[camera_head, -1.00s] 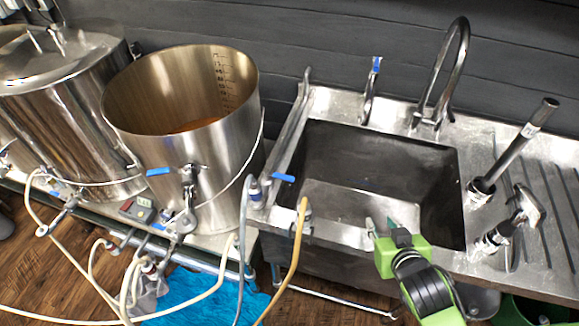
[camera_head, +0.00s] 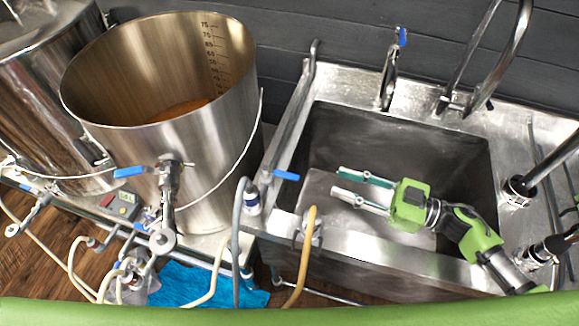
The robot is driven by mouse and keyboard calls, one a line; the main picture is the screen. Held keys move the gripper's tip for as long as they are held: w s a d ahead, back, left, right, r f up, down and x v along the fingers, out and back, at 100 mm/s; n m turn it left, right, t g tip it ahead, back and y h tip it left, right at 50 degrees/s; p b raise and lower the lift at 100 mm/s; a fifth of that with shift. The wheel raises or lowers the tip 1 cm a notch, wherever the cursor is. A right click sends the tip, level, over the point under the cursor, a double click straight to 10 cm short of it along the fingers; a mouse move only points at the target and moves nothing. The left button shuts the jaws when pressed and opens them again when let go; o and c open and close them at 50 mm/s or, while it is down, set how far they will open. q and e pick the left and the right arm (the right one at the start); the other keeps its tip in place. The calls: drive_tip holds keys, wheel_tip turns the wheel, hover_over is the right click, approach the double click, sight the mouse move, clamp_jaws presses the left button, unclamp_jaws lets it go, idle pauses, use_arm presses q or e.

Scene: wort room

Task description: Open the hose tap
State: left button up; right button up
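A tap with a blue lever handle (camera_head: 286,175) sits at the left front corner of the sink. A grey hose (camera_head: 237,225) hangs close by it, and a tan hose (camera_head: 308,240) hangs over the sink's front edge. My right gripper (camera_head: 340,182) is over the sink basin, to the right of the blue lever. Its two fingers point left toward the lever, spread apart with nothing between them. A gap shows between the fingertips and the lever. My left gripper does not show.
A large steel pot (camera_head: 215,130) with its own blue-handled valve (camera_head: 130,172) stands to the left. The steel sink (camera_head: 440,245) has a second upright blue-topped tap (camera_head: 390,75) and a curved faucet (camera_head: 505,50) at the back. A blue cloth (camera_head: 190,287) lies below.

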sight(290, 175)
drive_tip(key=shift+n+g, duration=0.3)
drive_tip(key=shift+g, duration=0.5)
drive_tip(key=p+x, duration=0.1)
drive_tip(key=x, duration=0.3)
drive_tip(key=p+x, duration=0.1)
drive_tip(key=x, duration=0.3)
drive_tip(key=s+p+x, duration=0.1)
drive_tip(key=x, duration=0.3)
drive_tip(key=shift+a+f, duration=0.2)
drive_tip(key=shift+a, duration=0.05)
drive_tip(key=shift+w+a, duration=0.15)
drive_tip(key=shift+a, duration=0.3)
clamp_jaws()
